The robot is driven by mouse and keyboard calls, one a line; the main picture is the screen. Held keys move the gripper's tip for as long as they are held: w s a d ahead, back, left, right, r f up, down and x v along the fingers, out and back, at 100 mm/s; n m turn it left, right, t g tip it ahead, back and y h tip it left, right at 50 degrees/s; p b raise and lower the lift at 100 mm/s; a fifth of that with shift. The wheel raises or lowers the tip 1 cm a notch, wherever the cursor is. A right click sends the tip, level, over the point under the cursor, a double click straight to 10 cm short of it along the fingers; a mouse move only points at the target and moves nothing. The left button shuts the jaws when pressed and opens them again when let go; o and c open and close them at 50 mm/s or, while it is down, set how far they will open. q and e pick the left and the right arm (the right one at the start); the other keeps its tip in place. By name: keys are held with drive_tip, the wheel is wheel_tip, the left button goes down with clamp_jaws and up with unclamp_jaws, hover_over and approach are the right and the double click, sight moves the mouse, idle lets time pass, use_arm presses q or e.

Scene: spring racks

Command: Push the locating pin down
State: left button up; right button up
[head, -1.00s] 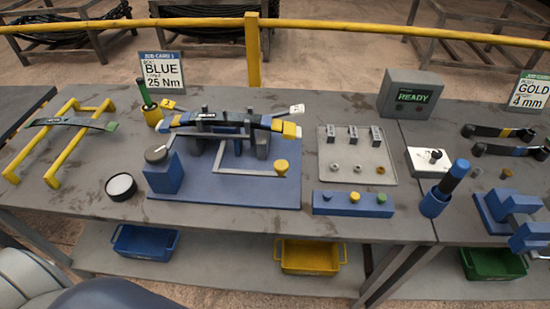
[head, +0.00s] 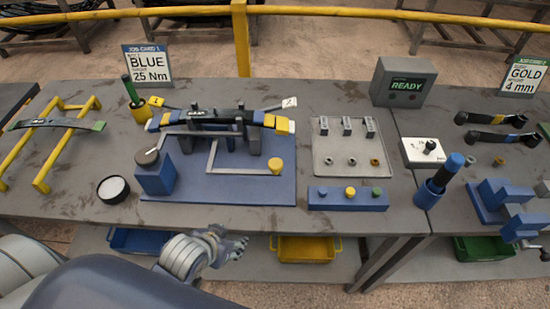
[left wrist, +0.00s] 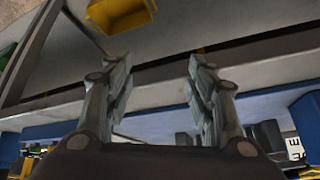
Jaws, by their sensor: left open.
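The blue fixture plate (head: 240,188) lies on the bench in the head view. It carries a dark leaf spring pack (head: 212,116) with blue and yellow ends, a grey bent rod with a yellow knob (head: 275,165), and a blue post (head: 155,176) with a round grey top. I cannot tell which part is the locating pin. My left gripper (head: 238,247) is open and empty, low in front of the bench's front edge and apart from the fixture. In the left wrist view its two fingers (left wrist: 161,85) are spread with nothing between them. My right gripper is not in view.
A blue button box (head: 346,198) and a grey parts tray (head: 350,160) stand right of the fixture. The yellow bin (head: 306,249) and blue bin (head: 130,241) sit on the shelf below. The bench's front edge is near my gripper.

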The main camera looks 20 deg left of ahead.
sight(272, 166)
use_arm(q)
drive_tip(key=w+t, duration=0.1)
drive_tip(key=w, duration=0.1)
drive_tip(key=w+r+t, duration=0.1)
drive_tip(key=w, duration=0.1)
drive_tip(key=w+a+r+t, duration=0.1)
drive_tip(key=w+t, duration=0.1)
drive_tip(key=shift+w+r+h, duration=0.2)
drive_tip(key=shift+w+h, duration=0.05)
drive_tip(key=shift+h, duration=0.15)
drive_tip(key=w+r+t, duration=0.1)
drive_tip(key=w+r+m+t+h, duration=0.1)
drive_tip(key=w, duration=0.1)
drive_tip(key=shift+d+r+t, duration=0.2)
drive_tip(key=shift+r+t, duration=0.05)
drive_tip(key=shift+t, duration=0.05)
wheel_tip(272, 166, up, 7)
drive_tip(key=d+m+t+h, duration=0.2)
drive_tip(key=m+t+h, duration=0.1)
drive_tip(key=h, duration=0.4)
drive_tip(key=p+x, duration=0.3)
drive_tip(key=x, duration=0.6)
drive_tip(key=shift+w+d, duration=0.15)
drive_tip(key=shift+w, duration=0.1)
drive_tip(key=shift+w+d+f, duration=0.1)
drive_tip(key=shift+w+d, duration=0.2)
drive_tip(key=shift+w, duration=0.2)
